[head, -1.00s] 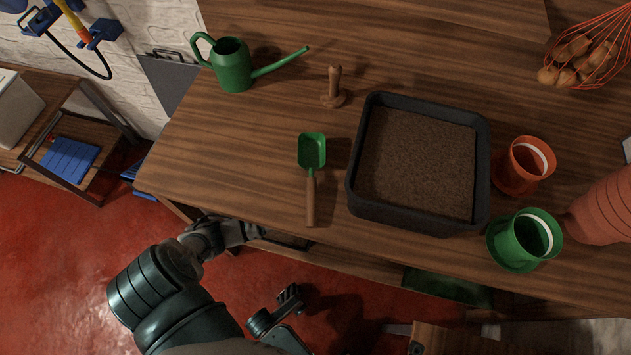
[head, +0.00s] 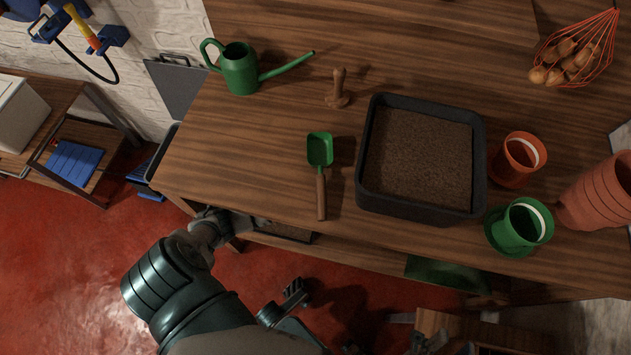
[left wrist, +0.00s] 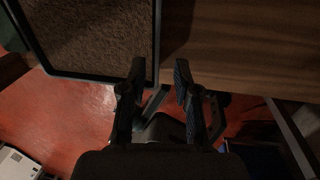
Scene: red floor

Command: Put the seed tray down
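A shallow soil-filled tray with a thin dark rim, which I take for the seed tray (left wrist: 95,28), fills the upper left of the left wrist view. In the head view only a strip of it (head: 285,232) shows below the bench edge; the bench hides the rest. My left gripper (left wrist: 161,74) is open, its fingertips apart near the tray's corner. The rim's side lies between them in the picture; I cannot tell whether they touch. In the head view the bench partly hides this gripper. My right gripper (head: 285,300) is low over the red floor, its opening unclear.
Stacked terracotta pots (head: 595,195) stand at right.

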